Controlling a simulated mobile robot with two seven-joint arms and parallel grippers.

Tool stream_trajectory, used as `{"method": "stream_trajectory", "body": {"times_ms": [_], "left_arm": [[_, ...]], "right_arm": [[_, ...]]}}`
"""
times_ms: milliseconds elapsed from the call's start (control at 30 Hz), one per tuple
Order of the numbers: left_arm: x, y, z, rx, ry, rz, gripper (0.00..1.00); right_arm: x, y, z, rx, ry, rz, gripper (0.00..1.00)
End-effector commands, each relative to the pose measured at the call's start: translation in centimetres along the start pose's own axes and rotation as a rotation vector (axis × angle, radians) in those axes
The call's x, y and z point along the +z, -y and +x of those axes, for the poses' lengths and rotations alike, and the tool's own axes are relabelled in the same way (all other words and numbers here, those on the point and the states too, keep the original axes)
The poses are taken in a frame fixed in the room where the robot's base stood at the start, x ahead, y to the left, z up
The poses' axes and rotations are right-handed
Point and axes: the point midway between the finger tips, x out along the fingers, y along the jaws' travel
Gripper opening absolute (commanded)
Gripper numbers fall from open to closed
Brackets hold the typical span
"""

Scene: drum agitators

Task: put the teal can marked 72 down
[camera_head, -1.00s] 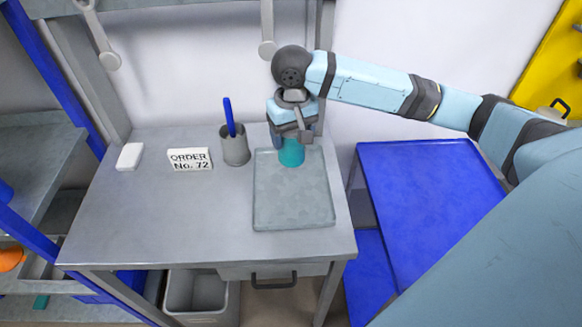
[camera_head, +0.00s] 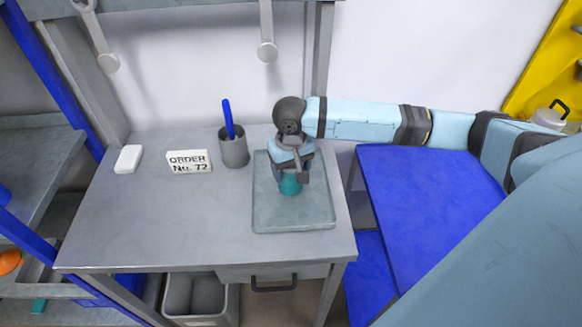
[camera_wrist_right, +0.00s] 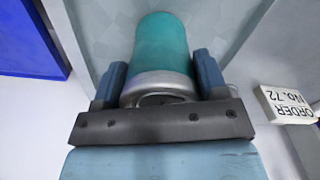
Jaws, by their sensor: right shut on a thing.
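The teal can (camera_head: 290,185) is upright in my right gripper (camera_head: 291,172), over the middle of the grey tray (camera_head: 292,220) on the workbench. In the right wrist view, the can (camera_wrist_right: 162,48) sits between the two blue fingers (camera_wrist_right: 160,84), its silver top rim towards the gripper. The gripper is shut on it. No number shows on the can's visible side. I cannot tell whether its base touches the tray. My left gripper is not in view.
A white sign reading "ORDER No. 72" (camera_head: 189,162) stands left of the tray. Beside it is a grey cup (camera_head: 234,151) with a blue stick. A white block (camera_head: 128,159) lies farther left. The tray's front part is clear. A blue table (camera_head: 430,200) stands right.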

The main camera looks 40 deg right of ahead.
Motion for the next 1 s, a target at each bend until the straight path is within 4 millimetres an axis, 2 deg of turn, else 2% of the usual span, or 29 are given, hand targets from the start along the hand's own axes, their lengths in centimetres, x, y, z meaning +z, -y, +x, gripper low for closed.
{"method": "stream_trajectory", "body": {"times_ms": [67, 100, 200, 567, 667, 1000], "left_arm": [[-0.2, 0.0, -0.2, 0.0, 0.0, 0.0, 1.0], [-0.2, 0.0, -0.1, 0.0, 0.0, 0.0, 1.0], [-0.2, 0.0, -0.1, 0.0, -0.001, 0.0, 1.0], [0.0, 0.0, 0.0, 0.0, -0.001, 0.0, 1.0], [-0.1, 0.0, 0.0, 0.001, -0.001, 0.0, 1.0], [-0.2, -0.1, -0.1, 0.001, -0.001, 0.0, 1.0]], "right_arm": [[0.0, 0.0, 0.1, 0.0, 0.001, 0.0, 0.34], [0.0, 0.0, 0.2, 0.0, 0.001, 0.0, 0.71], [0.0, 0.0, 0.2, 0.0, 0.0, 0.0, 0.92], [0.0, 0.0, -0.3, 0.0, -0.001, 0.0, 0.92], [0.0, 0.0, -1.8, -0.001, -0.001, -0.001, 0.92], [-0.1, 0.0, -8.9, -0.001, -0.002, 0.0, 0.92]]}}
